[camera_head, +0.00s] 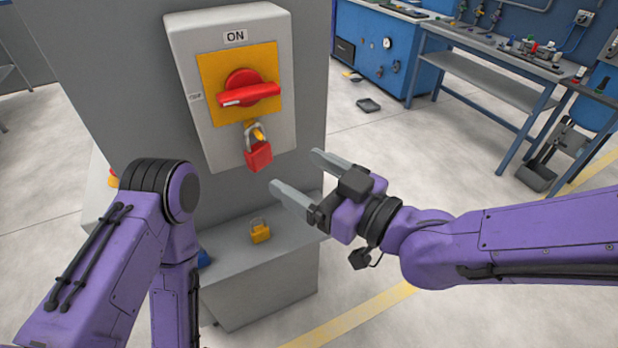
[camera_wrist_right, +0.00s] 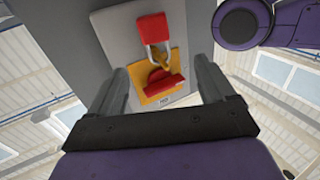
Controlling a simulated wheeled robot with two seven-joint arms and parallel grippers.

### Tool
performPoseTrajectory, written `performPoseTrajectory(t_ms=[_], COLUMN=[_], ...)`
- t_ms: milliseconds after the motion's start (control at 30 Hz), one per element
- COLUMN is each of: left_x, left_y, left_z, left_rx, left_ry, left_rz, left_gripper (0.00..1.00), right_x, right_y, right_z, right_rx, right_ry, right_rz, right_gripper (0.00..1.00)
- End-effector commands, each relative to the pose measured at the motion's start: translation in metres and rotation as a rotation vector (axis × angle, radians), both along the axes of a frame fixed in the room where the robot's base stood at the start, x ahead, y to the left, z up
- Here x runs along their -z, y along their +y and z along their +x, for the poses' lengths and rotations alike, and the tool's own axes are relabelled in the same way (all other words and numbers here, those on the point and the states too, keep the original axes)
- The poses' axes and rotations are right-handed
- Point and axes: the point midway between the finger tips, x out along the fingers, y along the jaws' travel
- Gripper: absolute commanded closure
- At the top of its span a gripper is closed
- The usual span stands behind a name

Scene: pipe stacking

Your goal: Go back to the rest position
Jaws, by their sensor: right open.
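My right gripper (camera_head: 302,178) is open and empty, in front of the grey switch box and just right of and below the red padlock (camera_head: 258,155). The padlock hangs by its shackle from the yellow tab under the red rotary switch (camera_head: 248,90); it also shows in the right wrist view (camera_wrist_right: 154,30), between the open fingers (camera_wrist_right: 163,85) but apart from them. The switch sits on a yellow plate (camera_head: 213,72) on the grey box (camera_head: 185,40), below an ON label. My left arm comes in at the left and bends downward; its gripper is out of the picture.
A yellow padlock (camera_head: 260,231) stands on the grey ledge (camera_head: 295,258) below the box. A blue object (camera_head: 203,258) is partly hidden behind my left arm. A blue workbench (camera_head: 470,45) with tools stands at the back right. Open floor (camera_head: 370,140) lies between.

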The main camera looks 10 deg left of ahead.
Motion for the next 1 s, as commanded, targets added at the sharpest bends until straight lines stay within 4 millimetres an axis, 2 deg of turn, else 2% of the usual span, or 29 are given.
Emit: performPoseTrajectory(t_ms=[233,267,333,367,433,467,500,567,600,667,700,767,800,867,900,1000], left_x=[0.001,0.001,0.001,0.001,0.001,0.001,0.001,0.001,0.001,0.001,0.001,0.001,0.001,0.0,0.0,0.0], left_y=[0.0,0.0,0.0,0.0,0.0,0.0,0.0,0.0,0.0,0.0,0.0,0.0,0.0,0.0,0.0,0.0], left_z=[0.0,0.0,0.0,0.0,0.0,0.0,0.0,0.0,0.0,0.0,0.0,0.0,0.0,0.0,0.0,0.0], left_rx=[0.0,0.0,0.0,0.0,0.0,0.0,0.0,0.0,0.0,0.0,0.0,0.0,0.0,0.0,0.0,0.0], left_ry=[0.0,0.0,0.0,0.0,0.0,0.0,0.0,0.0,0.0,0.0,0.0,0.0,0.0,0.0,0.0,0.0], left_rz=[0.0,0.0,0.0,0.0,0.0,0.0,0.0,0.0,0.0,0.0,0.0,0.0,0.0,0.0,0.0,0.0], left_gripper=[0.26,0.26,0.26,0.26,0.26,0.26,0.26,0.26,0.26,0.26,0.26,0.26,0.26,0.26,0.26,0.26], right_x=[-0.002,-0.003,0.006,0.02,0.067,0.09,0.121,0.167,0.198,0.243,0.271,0.311,0.336,0.369,0.388,0.424], right_y=[-0.006,-0.009,-0.034,-0.047,-0.082,-0.098,-0.119,-0.149,-0.17,-0.2,-0.22,-0.249,-0.268,-0.295,-0.312,-0.342], right_z=[-0.001,0.004,0.029,0.041,0.063,0.069,0.073,0.073,0.068,0.055,0.043,0.018,-0.001,-0.035,-0.059,-0.119], right_rx=[0.016,0.046,0.179,0.246,0.409,0.481,0.574,0.706,0.793,0.92,1.002,1.12,1.195,1.3,1.36,1.453], right_ry=[0.035,0.067,0.178,0.242,0.399,0.466,0.546,0.654,0.72,0.81,0.863,0.936,0.981,1.04,1.076,1.153], right_rz=[0.032,0.063,0.14,0.165,0.208,0.22,0.23,0.23,0.224,0.201,0.179,0.135,0.095,0.023,-0.031,-0.178], right_gripper=[0.18,0.18,0.18,0.18,0.18,0.18,0.18,0.18,0.18,0.18,0.18,0.18,0.18,0.18,0.18,0.18])
